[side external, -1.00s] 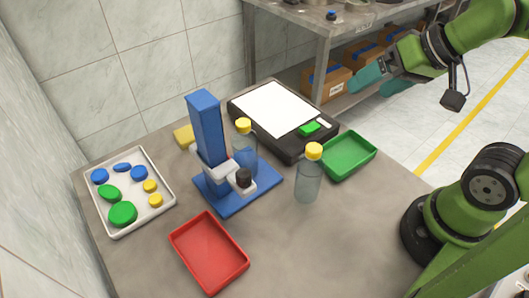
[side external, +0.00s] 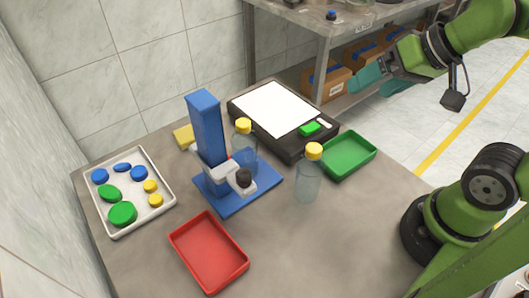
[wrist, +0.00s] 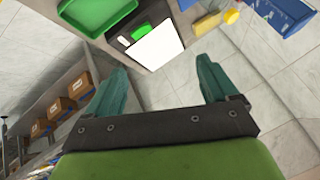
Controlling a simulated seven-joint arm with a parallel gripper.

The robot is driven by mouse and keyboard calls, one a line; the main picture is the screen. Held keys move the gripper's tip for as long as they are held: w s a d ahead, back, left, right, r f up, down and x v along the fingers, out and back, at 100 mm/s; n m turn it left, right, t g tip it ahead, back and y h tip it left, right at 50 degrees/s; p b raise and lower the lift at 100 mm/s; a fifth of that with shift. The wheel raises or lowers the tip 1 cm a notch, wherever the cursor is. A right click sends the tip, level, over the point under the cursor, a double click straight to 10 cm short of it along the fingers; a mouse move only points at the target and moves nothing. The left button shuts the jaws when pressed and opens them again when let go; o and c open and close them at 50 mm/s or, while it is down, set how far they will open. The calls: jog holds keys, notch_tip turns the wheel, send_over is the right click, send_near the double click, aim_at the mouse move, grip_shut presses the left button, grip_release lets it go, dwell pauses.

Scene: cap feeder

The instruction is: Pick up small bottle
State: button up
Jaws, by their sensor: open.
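A clear bottle with a yellow cap (side external: 308,180) stands upright on the grey table, in front of the green tray, in the side external view. Another clear bottle with a yellow cap (side external: 244,138) stands at the blue stand (side external: 208,130), its lower part partly hidden by the stand's grey arm. I cannot tell for sure which one is the small bottle. My gripper (side external: 380,82) is open and empty, high at the upper right, well apart from both bottles. In the wrist view my gripper (wrist: 160,72) shows its two teal fingers spread with nothing between them.
A green tray (side external: 366,143), a red tray (side external: 190,258) and a white tray (side external: 158,216) of coloured caps lie on the table. A black device with a white panel (side external: 276,108) is at the back. The table's front right is clear.

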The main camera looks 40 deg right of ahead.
jog(key=shift+o, duration=0.4)
jog(key=m+g+h, duration=0.2)
jog(key=g, duration=0.5)
send_over(244, 137)
jog(key=w+d, duration=0.1)
jog(key=r+m, duration=0.1)
jog(key=m, duration=0.2)
jog(key=f, duration=1.6)
jog(key=shift+w, duration=0.2)
jog(key=shift+r, duration=0.1)
jog(key=c, duration=1.5)
jog(key=shift+o, duration=0.2)
